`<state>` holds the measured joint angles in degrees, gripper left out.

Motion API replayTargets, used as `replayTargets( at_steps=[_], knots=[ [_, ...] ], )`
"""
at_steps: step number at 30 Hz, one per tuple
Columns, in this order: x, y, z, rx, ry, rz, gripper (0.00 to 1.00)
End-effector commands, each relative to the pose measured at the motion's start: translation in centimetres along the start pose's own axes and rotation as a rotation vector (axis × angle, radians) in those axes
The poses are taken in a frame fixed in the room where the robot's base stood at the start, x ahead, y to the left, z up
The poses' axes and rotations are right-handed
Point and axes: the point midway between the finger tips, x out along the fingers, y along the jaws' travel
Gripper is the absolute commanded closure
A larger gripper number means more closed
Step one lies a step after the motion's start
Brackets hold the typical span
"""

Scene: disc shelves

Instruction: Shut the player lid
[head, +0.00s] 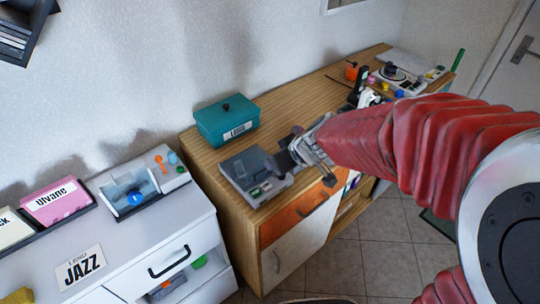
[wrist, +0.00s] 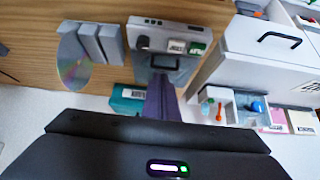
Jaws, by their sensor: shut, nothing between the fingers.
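The player (head: 256,190) is a grey box with a darker grey lid panel (head: 247,164) and small green and white marks on its front. It sits near the front edge of the wooden cabinet. It also shows in the wrist view (wrist: 145,25), with the grey panel partly behind my fingers. I cannot tell whether the lid is fully down. My gripper (head: 288,155) is at the player's right side in the head view, close to the lid; contact is unclear. In the wrist view my gripper (wrist: 163,90) is shut and empty, its fingers pointing toward the panel.
A teal lidded box (head: 226,122) stands behind the player on the wooden cabinet (head: 195,155). A white cabinet (head: 190,225) with bins and a pink box (head: 58,206) is at left. A shiny disc (wrist: 74,60) lies beside grey blocks (wrist: 92,38) in the wrist view.

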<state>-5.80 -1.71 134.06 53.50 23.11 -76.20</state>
Motion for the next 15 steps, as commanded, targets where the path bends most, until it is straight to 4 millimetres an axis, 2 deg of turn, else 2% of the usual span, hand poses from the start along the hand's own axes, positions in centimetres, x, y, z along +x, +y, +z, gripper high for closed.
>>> replayTargets(
  at_steps=[15],
  knots=[
    [-0.8, 0.2, 6.4, 0.003, -0.001, 0.001, 1.00]
  ],
)
